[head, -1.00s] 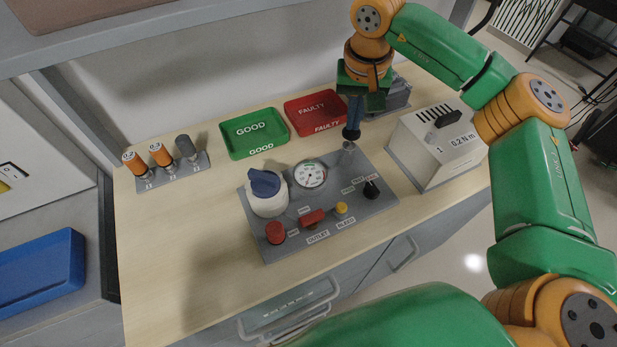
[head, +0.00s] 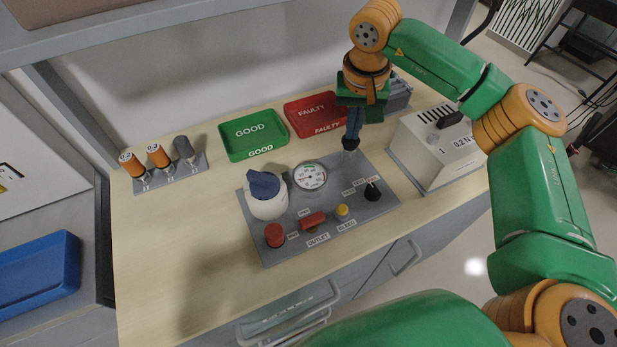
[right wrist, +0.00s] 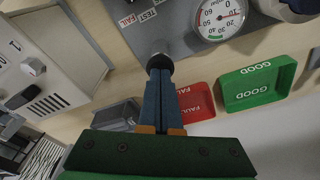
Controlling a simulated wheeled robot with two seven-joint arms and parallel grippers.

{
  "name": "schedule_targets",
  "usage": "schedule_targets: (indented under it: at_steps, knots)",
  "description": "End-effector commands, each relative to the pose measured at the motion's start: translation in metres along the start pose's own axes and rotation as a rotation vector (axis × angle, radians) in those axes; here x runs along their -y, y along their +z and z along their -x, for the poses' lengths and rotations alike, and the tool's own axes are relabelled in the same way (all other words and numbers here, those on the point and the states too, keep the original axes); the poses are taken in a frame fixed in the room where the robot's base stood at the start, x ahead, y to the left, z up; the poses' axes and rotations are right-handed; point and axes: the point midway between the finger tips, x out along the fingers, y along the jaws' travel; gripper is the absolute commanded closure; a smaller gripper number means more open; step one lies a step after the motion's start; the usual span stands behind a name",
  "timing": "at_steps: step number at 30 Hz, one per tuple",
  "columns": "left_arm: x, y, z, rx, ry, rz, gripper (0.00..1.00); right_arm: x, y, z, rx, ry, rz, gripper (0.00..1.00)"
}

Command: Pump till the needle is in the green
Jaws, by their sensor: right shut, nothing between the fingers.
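The grey panel (head: 285,240) on the bench carries a round white pressure gauge (head: 310,176), which also shows in the right wrist view (right wrist: 220,16). A green band lies along its scale there; the needle is too small to read surely. A black pump knob (head: 350,143) stands at the panel's back right corner, and in the right wrist view it shows at the fingertips (right wrist: 158,63). My right gripper (head: 352,133) is shut and empty, pointing down, its fingertips on top of the knob. My left gripper is out of view.
The panel also has a white canister with a blue top (head: 265,195), a red knob (head: 274,235), a red outlet valve (head: 312,221), a yellow bleed button (head: 342,211) and a black selector (head: 373,190). Green (head: 225,146) and red (head: 290,112) trays lie behind; a grey box (head: 428,160) stands right.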

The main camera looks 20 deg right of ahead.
Motion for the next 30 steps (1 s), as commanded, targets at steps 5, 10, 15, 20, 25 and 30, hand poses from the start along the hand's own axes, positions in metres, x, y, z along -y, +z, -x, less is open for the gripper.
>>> schedule_targets:
  at_steps: [5,10,15,20,25,30]
  knots:
    - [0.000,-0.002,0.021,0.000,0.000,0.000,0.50,0.000,-0.003,0.022,0.001,0.001,0.001,1.00]
    - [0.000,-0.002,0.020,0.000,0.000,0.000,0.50,0.000,-0.003,0.022,0.001,0.001,0.001,1.00]
    - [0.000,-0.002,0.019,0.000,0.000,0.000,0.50,0.000,-0.003,0.021,0.000,0.000,0.000,1.00]
    - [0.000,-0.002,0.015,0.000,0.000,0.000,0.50,0.000,-0.002,0.014,0.001,0.000,0.000,1.00]
    - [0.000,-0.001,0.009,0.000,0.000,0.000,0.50,0.000,-0.001,0.005,0.001,0.001,0.000,1.00]
    - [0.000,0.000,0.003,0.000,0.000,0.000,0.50,0.000,0.001,-0.003,0.002,0.001,0.000,1.00]
